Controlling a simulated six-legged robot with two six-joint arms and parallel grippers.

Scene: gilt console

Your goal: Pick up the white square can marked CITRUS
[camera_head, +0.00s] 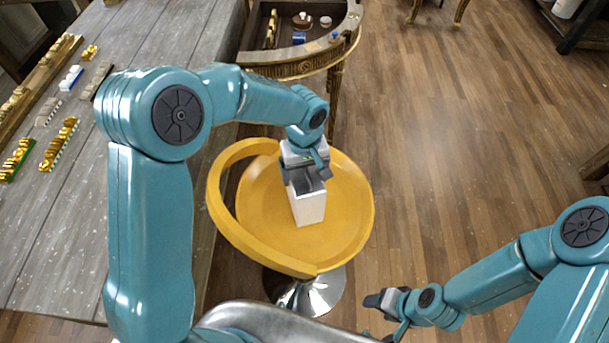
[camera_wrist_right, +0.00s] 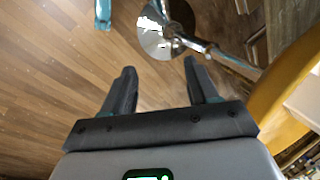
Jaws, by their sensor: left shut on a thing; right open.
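A white square can (camera_head: 309,208) is in the head view, over the seat of the yellow chair (camera_head: 352,200). No marking can be read on the sides I see. My left gripper (camera_head: 307,181) is shut on the can's upper part from above and hides some of it. I cannot tell whether the can's base touches the seat. My right gripper (camera_head: 374,302) is low at the right of the chair. In the right wrist view its two fingers (camera_wrist_right: 159,66) are apart with nothing between them.
A grey plank table (camera_head: 60,230) at the left carries several small gold, white and blue pieces. The gilt console (camera_head: 298,70) behind the chair holds small items. The chair's chrome base (camera_wrist_right: 163,30) shows in the right wrist view. Wooden floor (camera_head: 450,140) at the right is clear.

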